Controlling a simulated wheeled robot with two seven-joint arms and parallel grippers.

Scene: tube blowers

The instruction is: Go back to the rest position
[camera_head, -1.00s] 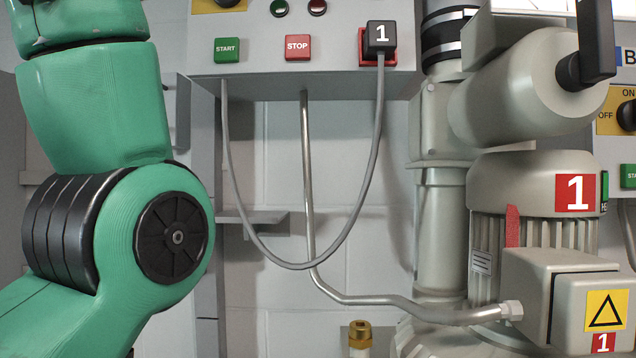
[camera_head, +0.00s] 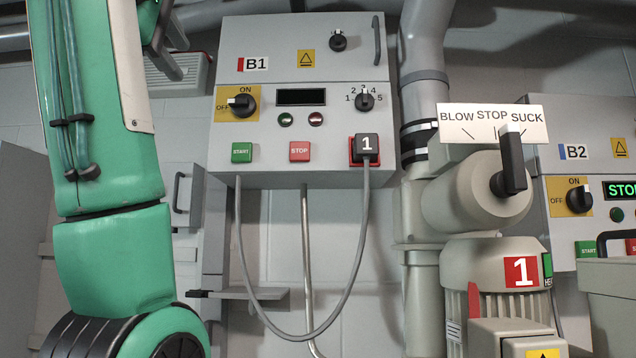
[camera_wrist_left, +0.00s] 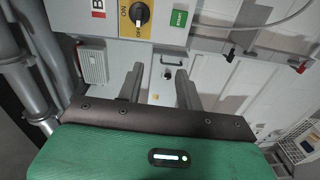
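My left arm (camera_head: 105,150), green, rises along the left of the head view. My left gripper shows partly at the top of that view (camera_head: 168,45), beside the upper arm. In the left wrist view its two grey fingers (camera_wrist_left: 160,84) are apart with nothing between them, so it is open and empty. Control box B1 (camera_head: 275,75) stands ahead, and the gripper is left of it in the head view. My right gripper is in neither view.
On B1, a black plug marked 1 (camera_head: 366,147) sits at the red socket, the display (camera_head: 301,97) is dark and the power knob (camera_head: 241,102) points to OFF. Blower 1 (camera_head: 488,262) and its lever (camera_head: 511,160) stand right. B2 (camera_head: 580,150) is behind.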

